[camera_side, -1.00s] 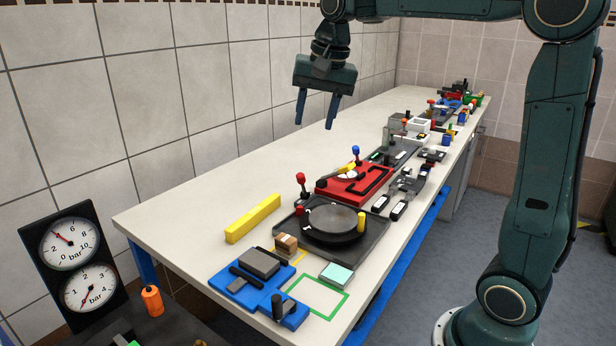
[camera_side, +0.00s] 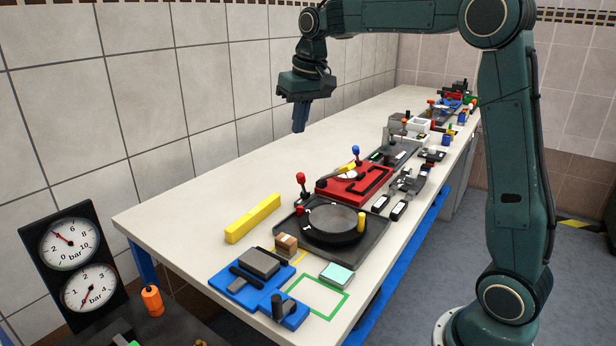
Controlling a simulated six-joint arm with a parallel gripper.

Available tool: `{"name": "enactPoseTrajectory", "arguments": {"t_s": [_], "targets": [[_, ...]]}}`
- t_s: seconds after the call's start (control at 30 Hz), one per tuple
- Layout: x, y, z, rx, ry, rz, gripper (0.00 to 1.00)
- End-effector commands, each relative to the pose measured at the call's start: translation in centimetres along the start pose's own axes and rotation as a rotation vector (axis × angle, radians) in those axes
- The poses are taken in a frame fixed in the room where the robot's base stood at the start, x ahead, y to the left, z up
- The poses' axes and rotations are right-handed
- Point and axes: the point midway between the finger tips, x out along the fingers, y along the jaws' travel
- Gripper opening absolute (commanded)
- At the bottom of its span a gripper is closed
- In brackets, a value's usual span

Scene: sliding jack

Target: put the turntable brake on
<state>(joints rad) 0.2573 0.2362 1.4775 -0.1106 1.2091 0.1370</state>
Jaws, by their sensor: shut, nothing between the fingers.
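The turntable (camera_side: 333,221) is a dark round disc on a grey tray (camera_side: 372,246), with a yellow peg (camera_side: 361,221) standing at its right edge. A red-knobbed lever (camera_side: 301,180) stands upright at the tray's back left corner; I cannot tell for sure whether it is the brake. A small red part (camera_side: 299,210) sits at the disc's left edge. My gripper (camera_side: 300,130) is shut and empty, pointing down, high above and behind the turntable, well apart from it.
A red panel (camera_side: 342,188) with a slot and a blue-knobbed lever (camera_side: 355,152) stands behind the turntable. A yellow bar (camera_side: 253,218) lies to its left. A blue fixture (camera_side: 236,285), a brown block (camera_side: 286,244) and a green square outline (camera_side: 337,311) are in front. The bench's back left is clear.

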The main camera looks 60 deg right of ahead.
Motion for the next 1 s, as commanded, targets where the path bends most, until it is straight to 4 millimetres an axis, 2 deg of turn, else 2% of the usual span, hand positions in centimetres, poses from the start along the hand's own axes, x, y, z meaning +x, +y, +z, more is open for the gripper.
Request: {"name": "enactPoseTrajectory", "arguments": {"t_s": [0.5, 0.8, 1.0], "targets": [[6.5, 2.0, -5.4, -0.711, -0.038, -0.017, 0.00], [10.6, 3.4, -7.9, -1.119, -0.052, -0.040, 0.00], [12.7, 4.2, -8.9, -1.322, -0.055, -0.054, 0.00]]}}
